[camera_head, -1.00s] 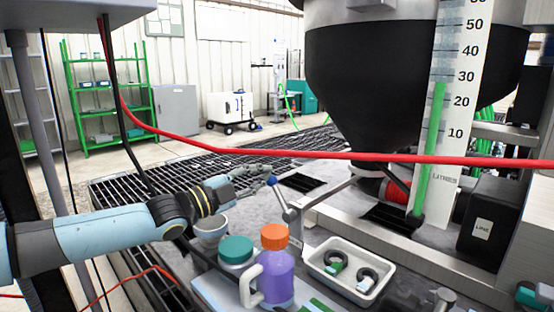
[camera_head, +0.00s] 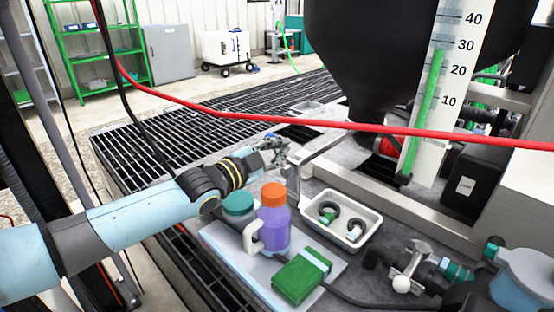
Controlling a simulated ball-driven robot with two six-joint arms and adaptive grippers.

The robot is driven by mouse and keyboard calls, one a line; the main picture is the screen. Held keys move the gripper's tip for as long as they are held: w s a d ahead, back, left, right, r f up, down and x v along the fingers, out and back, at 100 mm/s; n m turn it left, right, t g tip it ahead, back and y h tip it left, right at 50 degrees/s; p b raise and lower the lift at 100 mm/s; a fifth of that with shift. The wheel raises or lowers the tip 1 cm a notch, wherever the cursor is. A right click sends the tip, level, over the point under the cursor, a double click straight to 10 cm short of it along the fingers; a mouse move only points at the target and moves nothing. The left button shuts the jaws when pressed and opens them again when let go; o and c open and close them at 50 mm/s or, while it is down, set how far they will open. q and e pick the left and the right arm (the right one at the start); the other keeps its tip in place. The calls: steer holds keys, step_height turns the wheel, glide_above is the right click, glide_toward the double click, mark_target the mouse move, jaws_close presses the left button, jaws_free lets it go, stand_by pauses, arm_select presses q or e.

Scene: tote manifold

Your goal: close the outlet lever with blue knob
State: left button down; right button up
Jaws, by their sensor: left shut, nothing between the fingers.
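The blue knob (camera_head: 270,135) shows as a small blue spot at the far side of my left gripper. The lever under it is mostly hidden by the fingers. My left gripper (camera_head: 278,150) is shut and empty, close against the knob and lever; I cannot tell whether it touches them. A grey bar (camera_head: 325,147) runs from beside the gripper towards the base of the black hopper (camera_head: 365,70). A red fitting (camera_head: 394,147) sits under the hopper. My right gripper is not in view.
A red hose (camera_head: 330,124) crosses in front of the hopper. Nearer stand a purple bottle (camera_head: 274,226), a teal-lidded jar (camera_head: 238,205), a green pack (camera_head: 301,276) and a white tray (camera_head: 366,236) with rings. A white-knobbed valve (camera_head: 402,284) is at the lower right.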

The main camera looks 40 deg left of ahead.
arm_select(q)
steer(key=shift+w+a+f+b, duration=1.3)
steer(key=shift+w+a+b, duration=0.1)
steer(key=shift+a+b, duration=0.15)
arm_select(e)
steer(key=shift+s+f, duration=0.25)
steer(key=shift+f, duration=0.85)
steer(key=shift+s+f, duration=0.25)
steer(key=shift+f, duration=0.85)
arm_select(q)
steer(key=shift+a+f+n+b, duration=0.3)
steer(key=shift+a+n+b, duration=0.2)
steer(key=shift+a+n, duration=0.25)
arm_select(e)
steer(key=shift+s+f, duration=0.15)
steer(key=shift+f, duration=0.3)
arm_select(q)
steer(key=shift+r, duration=0.1)
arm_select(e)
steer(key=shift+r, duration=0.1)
